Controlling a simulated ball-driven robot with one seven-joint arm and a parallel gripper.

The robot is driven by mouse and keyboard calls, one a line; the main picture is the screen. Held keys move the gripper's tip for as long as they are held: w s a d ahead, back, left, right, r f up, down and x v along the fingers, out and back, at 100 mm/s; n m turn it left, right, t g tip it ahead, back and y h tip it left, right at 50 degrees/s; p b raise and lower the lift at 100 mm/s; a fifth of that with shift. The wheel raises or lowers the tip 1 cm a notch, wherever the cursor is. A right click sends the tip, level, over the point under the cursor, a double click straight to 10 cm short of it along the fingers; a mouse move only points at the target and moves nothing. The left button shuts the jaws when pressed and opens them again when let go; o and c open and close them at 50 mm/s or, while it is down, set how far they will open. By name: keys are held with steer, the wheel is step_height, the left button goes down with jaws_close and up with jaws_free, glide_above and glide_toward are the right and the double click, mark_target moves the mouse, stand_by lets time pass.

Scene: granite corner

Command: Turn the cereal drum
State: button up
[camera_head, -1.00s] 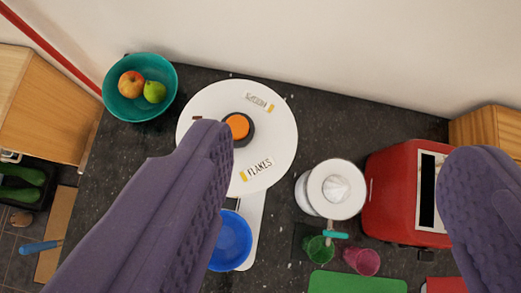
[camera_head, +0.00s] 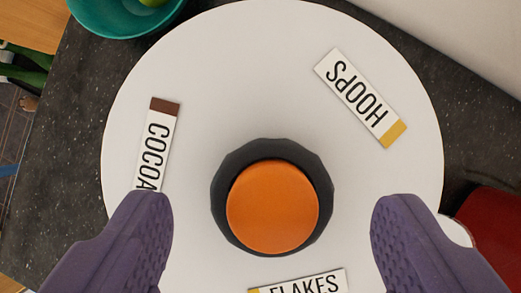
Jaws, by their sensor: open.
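The cereal drum (camera_head: 230,70) is a round white disc seen from above, filling most of the view. Its top carries a dark knob base with an orange cap (camera_head: 272,206) at the centre. Labels on it read HOOPS (camera_head: 360,97) at the upper right, COCOA (camera_head: 157,145) at the left, partly covered by a finger, and FLAKES (camera_head: 300,284), cut by the bottom edge. My gripper (camera_head: 262,235) is open, its purple fingers wide apart on the left and right of the orange knob, with clear gaps and no visible contact.
A teal bowl (camera_head: 120,22) with a green fruit stands at the upper left beside the drum. A red appliance (camera_head: 490,235) is at the right edge. Dark granite counter (camera_head: 485,140) shows around the drum, with a pale wall at the upper right.

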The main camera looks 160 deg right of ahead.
mark_target(270, 165)
steer(key=shift+x, duration=1.35)
steer(key=shift+c, duration=0.2)
jaws_close()
